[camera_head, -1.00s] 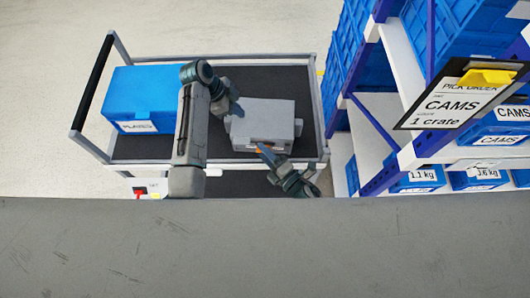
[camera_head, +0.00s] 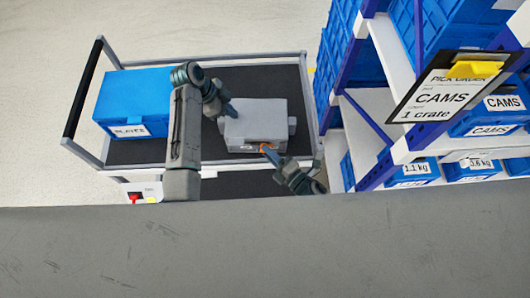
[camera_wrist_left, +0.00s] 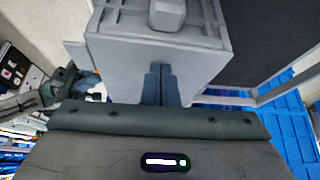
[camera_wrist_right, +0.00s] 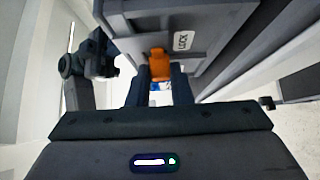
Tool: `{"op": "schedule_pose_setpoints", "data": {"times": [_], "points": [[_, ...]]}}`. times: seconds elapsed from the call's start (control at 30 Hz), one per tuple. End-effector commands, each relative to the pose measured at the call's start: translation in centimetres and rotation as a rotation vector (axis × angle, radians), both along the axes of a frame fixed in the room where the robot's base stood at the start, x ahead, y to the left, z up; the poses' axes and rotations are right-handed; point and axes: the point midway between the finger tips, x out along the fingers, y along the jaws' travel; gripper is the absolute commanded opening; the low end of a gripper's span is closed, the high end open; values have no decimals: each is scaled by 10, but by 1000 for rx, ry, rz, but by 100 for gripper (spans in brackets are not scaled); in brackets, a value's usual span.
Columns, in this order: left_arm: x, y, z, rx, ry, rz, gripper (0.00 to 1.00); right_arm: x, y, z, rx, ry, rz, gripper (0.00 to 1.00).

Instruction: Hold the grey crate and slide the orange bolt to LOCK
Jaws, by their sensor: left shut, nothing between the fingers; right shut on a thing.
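The grey crate (camera_head: 262,111) sits on the cart's dark top deck; its body also shows in the left wrist view (camera_wrist_left: 205,65). The orange bolt (camera_wrist_right: 160,66) is on the crate's front face, left of a white LOCK label (camera_wrist_right: 181,42) in the right wrist view. My left gripper (camera_head: 233,112) is shut and empty, its closed fingertips (camera_wrist_left: 162,70) against or very near the crate's side; contact is hard to tell. My right gripper (camera_head: 268,151) is shut on the orange bolt, with its fingers (camera_wrist_right: 160,82) either side of it.
A blue crate (camera_head: 135,95) stands at the left of the cart deck. The cart's grey rails (camera_head: 225,57) bound the deck. Shelving with blue crates (camera_head: 420,170) and a CAMS pick-order clipboard (camera_head: 438,98) is close on the right.

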Motion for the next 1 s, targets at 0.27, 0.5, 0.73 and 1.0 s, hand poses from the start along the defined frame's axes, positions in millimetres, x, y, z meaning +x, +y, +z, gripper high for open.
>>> {"op": "schedule_pose_setpoints", "data": {"times": [0.27, 0.5, 0.73, 1.0], "points": [[-2, 3, -5, 10, 8, 2, 0, 0, -1, 0, 1, -1, -1, 42], [-2, 3, -5, 9, 8, 1, 0, -2, -2, -1, 0, 0, -1, 42], [-2, 3, -5, 9, 7, 2, 0, -28, -24, -1, -3, 0, 0, 42], [-2, 3, -5, 9, 7, 2, 0, -71, -61, -1, -1, -1, 0, 42]]}}
